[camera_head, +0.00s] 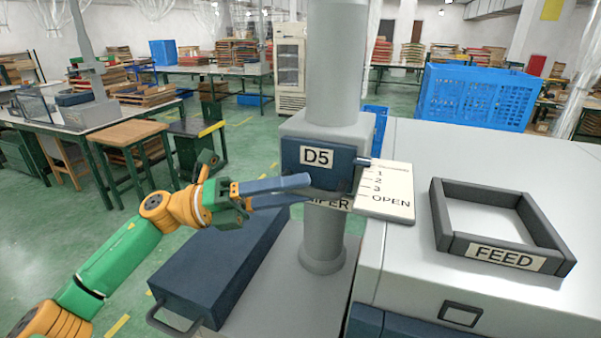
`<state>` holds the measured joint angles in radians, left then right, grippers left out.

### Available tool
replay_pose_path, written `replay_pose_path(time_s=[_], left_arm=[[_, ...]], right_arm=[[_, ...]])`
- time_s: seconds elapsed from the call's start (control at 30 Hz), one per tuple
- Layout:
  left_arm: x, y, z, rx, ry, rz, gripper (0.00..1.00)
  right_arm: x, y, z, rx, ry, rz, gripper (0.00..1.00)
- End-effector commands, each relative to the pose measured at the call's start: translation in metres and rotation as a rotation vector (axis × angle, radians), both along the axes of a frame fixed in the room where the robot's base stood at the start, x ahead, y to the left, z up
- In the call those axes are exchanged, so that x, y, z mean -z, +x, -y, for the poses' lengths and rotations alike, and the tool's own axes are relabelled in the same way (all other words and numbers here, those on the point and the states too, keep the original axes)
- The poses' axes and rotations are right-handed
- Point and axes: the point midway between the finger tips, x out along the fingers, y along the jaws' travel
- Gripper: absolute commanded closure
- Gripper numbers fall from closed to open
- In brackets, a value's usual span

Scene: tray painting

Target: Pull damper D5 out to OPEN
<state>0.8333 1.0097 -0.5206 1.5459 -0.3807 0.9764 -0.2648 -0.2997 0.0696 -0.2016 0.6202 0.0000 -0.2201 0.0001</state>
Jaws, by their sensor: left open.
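The damper D5 (348,166) is a dark blue block with a white "D5" label, set on a grey housing around a vertical grey pipe. A pale scale plate (397,202) on its right reads 1, 2, 3 and OPEN from top to bottom. A small pointer (368,162) at the block's right edge sits at the top of the scale, above 1. My left gripper (309,188) is open, with its two blue-grey fingers reaching from the left to the block's lower left part. Whether they touch it I cannot tell. My right gripper is not in view.
A dark blue box (215,262) with a front handle lies below my left arm. A grey cabinet top (400,250) on the right carries a dark square frame labelled FEED (505,258). A blue crate (475,97) stands behind. Worktables fill the back left.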

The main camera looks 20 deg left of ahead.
Motion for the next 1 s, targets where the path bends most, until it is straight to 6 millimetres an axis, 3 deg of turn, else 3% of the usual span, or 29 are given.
replay_pose_path(time_s=[0.27,0.43,0.47,1.0], left_arm=[[-0.0003,0.0016,0.0052,0.000,-0.001,0.000,0.53],[-0.0003,0.0017,0.0050,-0.001,-0.001,-0.001,0.96],[-0.0003,0.0017,0.0050,-0.001,-0.001,-0.001,1.00],[-0.0010,0.0020,0.0045,-0.003,-0.003,-0.001,1.00]], right_arm=[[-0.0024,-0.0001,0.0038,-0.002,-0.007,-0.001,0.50],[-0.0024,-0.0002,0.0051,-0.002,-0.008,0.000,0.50],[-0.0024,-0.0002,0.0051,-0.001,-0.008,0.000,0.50],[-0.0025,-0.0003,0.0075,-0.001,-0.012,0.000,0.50]])
